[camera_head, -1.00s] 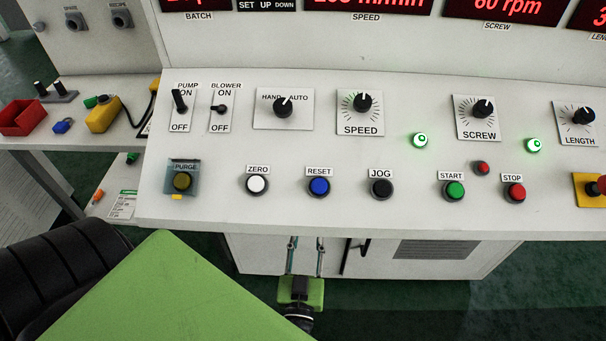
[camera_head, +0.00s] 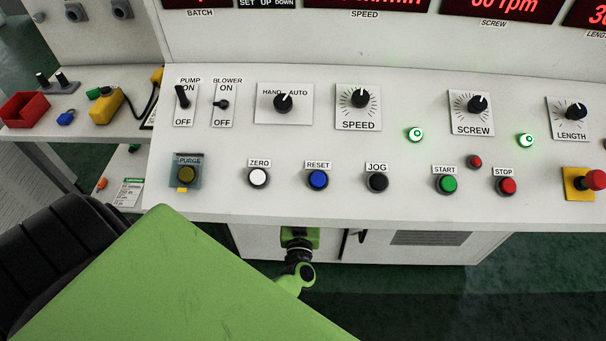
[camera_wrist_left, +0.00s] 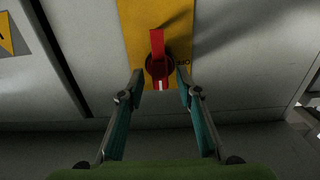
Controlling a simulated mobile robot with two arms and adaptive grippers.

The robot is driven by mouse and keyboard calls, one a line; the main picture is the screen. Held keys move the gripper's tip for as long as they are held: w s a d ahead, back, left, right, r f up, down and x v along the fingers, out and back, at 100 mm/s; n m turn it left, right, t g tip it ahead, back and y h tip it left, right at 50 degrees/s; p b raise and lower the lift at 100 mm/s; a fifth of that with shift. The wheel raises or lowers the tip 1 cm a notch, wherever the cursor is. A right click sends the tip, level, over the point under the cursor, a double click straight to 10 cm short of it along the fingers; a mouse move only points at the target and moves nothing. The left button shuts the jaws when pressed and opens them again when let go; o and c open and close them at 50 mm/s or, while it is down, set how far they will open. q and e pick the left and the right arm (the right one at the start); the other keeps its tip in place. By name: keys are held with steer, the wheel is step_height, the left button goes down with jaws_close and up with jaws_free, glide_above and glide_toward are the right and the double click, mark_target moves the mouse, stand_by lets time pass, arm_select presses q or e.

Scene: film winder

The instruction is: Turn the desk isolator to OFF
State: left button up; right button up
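The desk isolator shows in the left wrist view as a red handle (camera_wrist_left: 157,48) on a round dark red base, mounted on a yellow plate (camera_wrist_left: 137,22). The handle stands upright in that picture, and a small dark label, apparently OFF, is on the plate to its right. My left gripper (camera_wrist_left: 160,78) is open, with one finger on each side of the handle's base and nothing held between them. I cannot tell whether the fingers touch the plate. My right gripper is not in view.
The control desk (camera_head: 330,205) spans above with knobs, buttons and a red emergency stop (camera_head: 594,180) on yellow. A side table (camera_head: 20,132) at left holds a red bin (camera_head: 24,109) and a yellow device (camera_head: 105,106). Dark green floor lies below the desk.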

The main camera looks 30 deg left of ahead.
arm_select(q)
steer(key=shift+w+a, duration=0.25)
steer(key=shift+w, duration=0.15)
steer(key=shift+c, duration=0.4)
jaws_close()
steer(key=shift+n, duration=0.4)
steer(key=n+b, duration=0.1)
steer(key=n, duration=0.4)
steer(key=n+b, duration=0.2)
steer(key=n, duration=0.4)
steer(key=n+b, duration=0.2)
steer(key=n, duration=0.4)
steer(key=shift+s+a+f, duration=0.15)
steer(key=shift+f, duration=0.15)
steer(key=shift+n+b, duration=0.3)
